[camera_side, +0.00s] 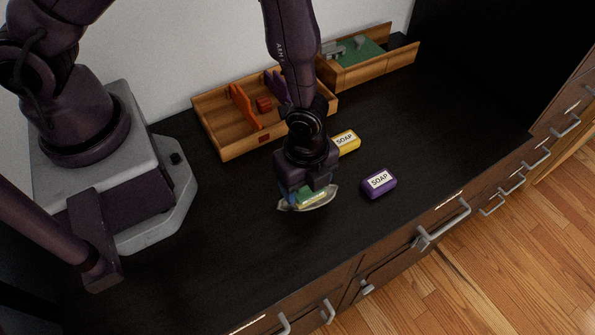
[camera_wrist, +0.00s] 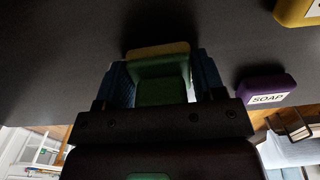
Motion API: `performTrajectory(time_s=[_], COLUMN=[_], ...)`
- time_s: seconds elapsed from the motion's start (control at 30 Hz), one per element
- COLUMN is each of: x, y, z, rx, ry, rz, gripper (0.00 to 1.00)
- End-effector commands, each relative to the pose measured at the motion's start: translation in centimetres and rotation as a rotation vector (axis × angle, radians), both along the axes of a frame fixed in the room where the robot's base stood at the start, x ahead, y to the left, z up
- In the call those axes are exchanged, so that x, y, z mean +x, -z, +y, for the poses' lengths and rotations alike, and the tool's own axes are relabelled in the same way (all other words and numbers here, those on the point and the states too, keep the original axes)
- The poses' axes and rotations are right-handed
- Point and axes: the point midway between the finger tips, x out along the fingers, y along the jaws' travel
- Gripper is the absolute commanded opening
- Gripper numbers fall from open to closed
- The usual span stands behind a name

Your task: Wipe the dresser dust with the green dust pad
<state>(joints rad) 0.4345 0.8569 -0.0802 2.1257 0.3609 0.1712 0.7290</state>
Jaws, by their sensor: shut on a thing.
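My gripper (camera_side: 305,188) is low over the dark dresser top (camera_side: 240,235), near the middle of the side view. It is shut on the green dust pad (camera_side: 313,196), which has a yellowish lower layer. In the wrist view the pad (camera_wrist: 160,88) sits between the two blue-lined fingers of my gripper (camera_wrist: 164,80). A pale grey oval patch (camera_side: 327,201) shows around the pad in the side view, perhaps the dust. I cannot tell whether the pad touches the dresser top.
A purple soap (camera_side: 379,183) lies right of my gripper, and a yellow soap (camera_side: 347,142) lies behind it. A wooden tray (camera_side: 228,143) with orange and purple items and a wooden box (camera_side: 369,73) with a green inside stand at the back. The front left top is clear.

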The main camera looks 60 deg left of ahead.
Motion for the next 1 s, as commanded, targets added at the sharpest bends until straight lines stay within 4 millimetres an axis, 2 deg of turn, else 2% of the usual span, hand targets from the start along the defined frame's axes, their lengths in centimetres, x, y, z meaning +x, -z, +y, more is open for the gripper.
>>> performTrajectory(time_s=[0.47,0.67,1.0], x=[0.0,1.9,1.7], y=[0.0,0.0,0.0], z=[-4.4,-4.4,-1.1], rx=[0.0,-0.002,0.001], ry=[0.001,-0.005,-0.005], rz=[0.0,-0.001,0.001], gripper=[0.44,0.44,0.44])
